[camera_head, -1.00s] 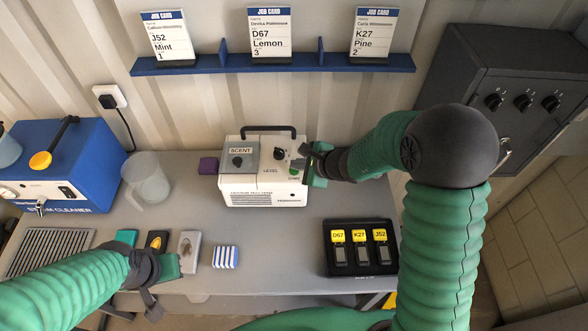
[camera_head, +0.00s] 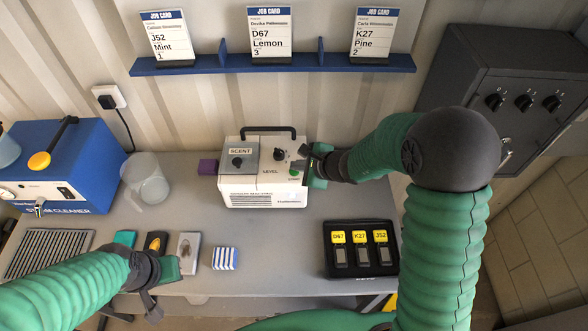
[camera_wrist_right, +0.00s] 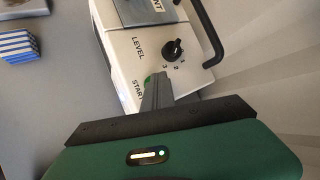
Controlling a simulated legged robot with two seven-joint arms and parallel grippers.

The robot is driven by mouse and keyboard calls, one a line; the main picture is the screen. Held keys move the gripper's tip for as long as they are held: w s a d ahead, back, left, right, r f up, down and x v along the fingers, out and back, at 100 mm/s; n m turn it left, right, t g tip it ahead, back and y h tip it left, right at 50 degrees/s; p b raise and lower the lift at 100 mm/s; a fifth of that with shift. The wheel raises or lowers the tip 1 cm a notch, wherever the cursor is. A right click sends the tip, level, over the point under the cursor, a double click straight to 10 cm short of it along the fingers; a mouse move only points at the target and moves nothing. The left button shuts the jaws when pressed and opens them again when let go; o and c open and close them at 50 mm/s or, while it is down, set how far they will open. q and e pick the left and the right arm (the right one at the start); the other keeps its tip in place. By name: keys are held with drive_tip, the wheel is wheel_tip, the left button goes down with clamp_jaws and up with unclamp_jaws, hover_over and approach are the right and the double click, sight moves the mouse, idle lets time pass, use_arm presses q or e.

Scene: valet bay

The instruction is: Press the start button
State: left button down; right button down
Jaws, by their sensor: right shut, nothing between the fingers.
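The white scent machine (camera_head: 262,190) stands at the back middle of the bench, with a SCENT panel, a black LEVEL knob (camera_head: 279,154) and a green START button (camera_head: 293,172) on top. My right gripper (camera_head: 303,161) is shut and empty at the machine's right top edge. In the right wrist view, its closed fingertips (camera_wrist_right: 157,85) lie over the START button (camera_wrist_right: 148,80) and partly hide it. I cannot tell whether they touch it or whether it is pressed. My left gripper (camera_head: 152,298) hangs over the front left of the bench; its finger gap is unclear.
A purple block (camera_head: 208,167) sits at the machine's left. A clear jug (camera_head: 148,182) and blue steam cleaner (camera_head: 66,160) stand farther left. A black tray (camera_head: 330,262) with yellow tags lies front right. A striped block (camera_head: 225,258) lies front middle.

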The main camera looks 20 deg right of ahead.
sight(297, 173)
drive_tip(key=shift+a+r+p, duration=0.15)
drive_tip(key=shift+r+p, duration=0.15)
drive_tip(key=shift+r, duration=0.45)
drive_tip(key=shift+r, duration=0.1)
wheel_tip(297, 173, up, 5)
drive_tip(key=p, duration=0.3)
drive_tip(key=shift+p, duration=0.4)
